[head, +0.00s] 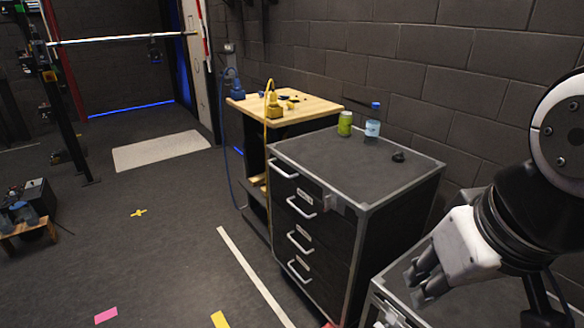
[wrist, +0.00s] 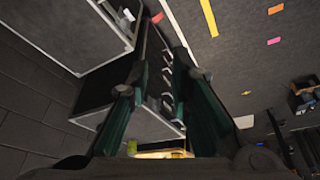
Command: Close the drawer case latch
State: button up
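The black drawer case (head: 320,222) stands in the middle of the head view, with a grey top and several silver handles down its front. A small dark block sits near the top right of its front (head: 334,202); I cannot tell whether it is the latch. All drawers look flush. My gripper (head: 421,277) is at the right, in front of the case and apart from it. In the wrist view my gripper (wrist: 163,62) shows two fingers spread with nothing between them. The drawer case (wrist: 100,92) appears upside down behind them.
A second grey-topped case (head: 440,300) lies below my gripper, with a pale fitting (head: 392,318) at its front corner. A green can (head: 345,123), a blue-capped bottle (head: 373,123) and a dark lump stand on the drawer case. A wooden table (head: 310,112) is behind. Left floor is mostly free.

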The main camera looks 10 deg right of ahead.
jog(key=w+d+f+n+g+h+b, duration=0.2)
jog(key=w+f+n+b, duration=0.3)
jog(key=w, duration=0.4)
jog(key=w+d+f+n+g+h+b, duration=0.1)
jog(key=w+d+f+n+h+b, duration=0.1)
jog(key=w+f+b, duration=0.35)
jog(key=n+t+h+b, duration=0.8)
jog(key=n+h+b, duration=0.4)
jog(key=n, duration=0.5)
send_near(325, 205)
jog(key=shift+y, duration=0.3)
jog(key=b+x, duration=0.5)
jog(key=x, duration=0.6)
jog(key=shift+r, duration=0.15)
grip_shut()
